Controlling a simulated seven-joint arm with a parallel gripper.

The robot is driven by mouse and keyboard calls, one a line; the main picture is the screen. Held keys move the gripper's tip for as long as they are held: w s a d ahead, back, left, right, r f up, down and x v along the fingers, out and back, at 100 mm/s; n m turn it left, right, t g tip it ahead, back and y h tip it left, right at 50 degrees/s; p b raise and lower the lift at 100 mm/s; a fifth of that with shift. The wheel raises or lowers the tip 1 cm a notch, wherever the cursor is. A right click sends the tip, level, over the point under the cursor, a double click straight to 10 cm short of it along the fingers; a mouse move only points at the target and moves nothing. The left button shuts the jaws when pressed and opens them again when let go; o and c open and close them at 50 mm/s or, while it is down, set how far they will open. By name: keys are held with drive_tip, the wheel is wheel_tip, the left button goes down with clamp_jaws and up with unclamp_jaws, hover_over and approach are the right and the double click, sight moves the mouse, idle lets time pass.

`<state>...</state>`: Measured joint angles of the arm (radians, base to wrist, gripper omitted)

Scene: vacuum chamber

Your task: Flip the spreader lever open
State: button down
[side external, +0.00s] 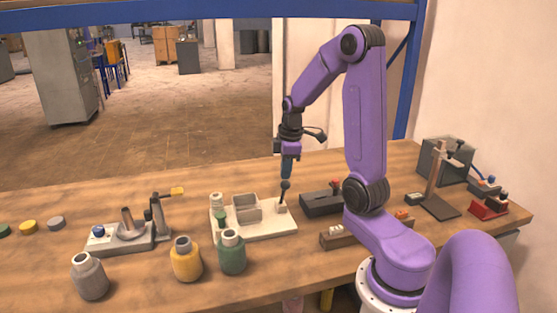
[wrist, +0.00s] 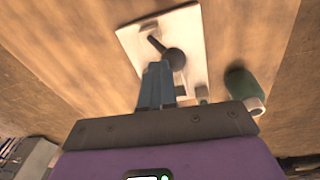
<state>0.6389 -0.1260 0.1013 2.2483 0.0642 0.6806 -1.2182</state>
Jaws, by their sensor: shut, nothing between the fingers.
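A dark lever with a round ball knob (side external: 285,185) stands nearly upright on a small white block at the right end of a pale base plate (side external: 262,233); I take it for the spreader lever. In the wrist view its ball (wrist: 176,61) and thin shaft (wrist: 156,44) show over the plate (wrist: 127,36). My gripper (side external: 287,178) points down with its fingers shut and empty, right at the top of the knob. In the wrist view the fingertips (wrist: 157,67) are beside the ball; I cannot tell whether they touch it.
An open grey box (side external: 246,208) sits on the same plate. A green bottle (side external: 232,252) and a yellow bottle (side external: 186,260) stand in front. A dark block device (side external: 319,204) is close on the right. A device with a metal cup (side external: 129,228) stands left.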

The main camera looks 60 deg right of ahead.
idle(0.4)
wheel_tip(320, 180, up, 12)
drive_tip(key=d, duration=0.2)
drive_tip(key=s+a+f+n, duration=0.1)
drive_tip(key=s+a+f, duration=0.1)
drive_tip(key=a, duration=0.8)
drive_tip(key=s+a+f+n, duration=0.1)
drive_tip(key=s+a+f, duration=0.1)
drive_tip(key=a, duration=0.9)
drive_tip(key=s+a+f+n, duration=0.1)
drive_tip(key=s+a, duration=0.3)
drive_tip(key=s, duration=0.4)
drive_tip(key=s+a+f+n+g, duration=0.1)
drive_tip(key=s+a+f+n, duration=0.1)
drive_tip(key=s, duration=0.6)
drive_tip(key=shift+a+f+y, duration=0.3)
drive_tip(key=shift+a+f, duration=0.55)
drive_tip(key=shift+f, duration=0.1)
